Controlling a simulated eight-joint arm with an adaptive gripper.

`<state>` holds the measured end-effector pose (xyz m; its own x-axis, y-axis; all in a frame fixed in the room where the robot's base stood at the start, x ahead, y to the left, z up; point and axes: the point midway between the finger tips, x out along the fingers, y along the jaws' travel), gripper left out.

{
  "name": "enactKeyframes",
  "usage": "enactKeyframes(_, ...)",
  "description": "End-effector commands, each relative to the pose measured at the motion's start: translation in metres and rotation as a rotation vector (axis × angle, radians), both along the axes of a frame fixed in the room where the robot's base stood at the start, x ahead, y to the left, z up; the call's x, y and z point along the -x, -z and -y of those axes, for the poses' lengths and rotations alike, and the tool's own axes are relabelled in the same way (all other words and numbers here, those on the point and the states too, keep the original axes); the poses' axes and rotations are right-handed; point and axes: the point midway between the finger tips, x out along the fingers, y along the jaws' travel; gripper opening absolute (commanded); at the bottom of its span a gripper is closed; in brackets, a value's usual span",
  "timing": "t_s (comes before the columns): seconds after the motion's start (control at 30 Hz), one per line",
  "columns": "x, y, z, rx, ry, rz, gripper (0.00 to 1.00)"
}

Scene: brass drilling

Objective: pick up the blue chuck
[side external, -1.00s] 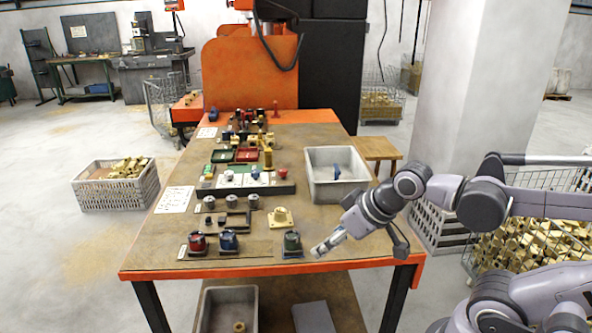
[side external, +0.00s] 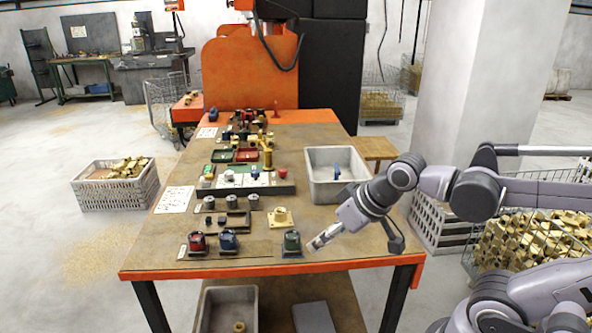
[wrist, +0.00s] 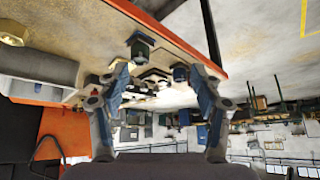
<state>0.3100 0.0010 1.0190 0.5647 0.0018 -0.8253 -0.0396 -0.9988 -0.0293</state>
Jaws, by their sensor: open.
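The blue chuck (side external: 228,241) stands upright in a holder near the front edge of the table, between a red chuck (side external: 197,242) on its left and a green chuck (side external: 291,242) on its right. My gripper (side external: 312,245) is open and empty, low over the table just right of the green chuck and well apart from the blue one. In the wrist view, my gripper (wrist: 158,78) frames the view with its two fingers. The green chuck (wrist: 140,50) shows between them, and a small dark blue shape beyond may be the blue chuck.
A grey bin (side external: 322,195) with a blue part inside stands at the right of the table (side external: 330,262). A pale block with a brass knob (side external: 279,216) lies behind the green chuck. Several parts and trays fill the back. The wood between blue and green chucks is clear.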

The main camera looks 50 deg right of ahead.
Motion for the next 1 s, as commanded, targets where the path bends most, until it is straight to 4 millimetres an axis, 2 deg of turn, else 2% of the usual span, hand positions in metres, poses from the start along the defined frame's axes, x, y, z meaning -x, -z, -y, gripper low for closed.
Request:
enactKeyframes(0.2,-0.042,-0.033,-0.005,-0.115,0.172,-0.093,0.66)
enactKeyframes(0.5,-0.111,-0.058,-0.016,-0.258,0.469,-0.236,0.66)
enactKeyframes(0.77,-0.172,-0.058,-0.027,-0.344,0.744,-0.348,0.66)
enactKeyframes(1.0,-0.225,-0.039,-0.04,-0.39,1.011,-0.435,0.66)
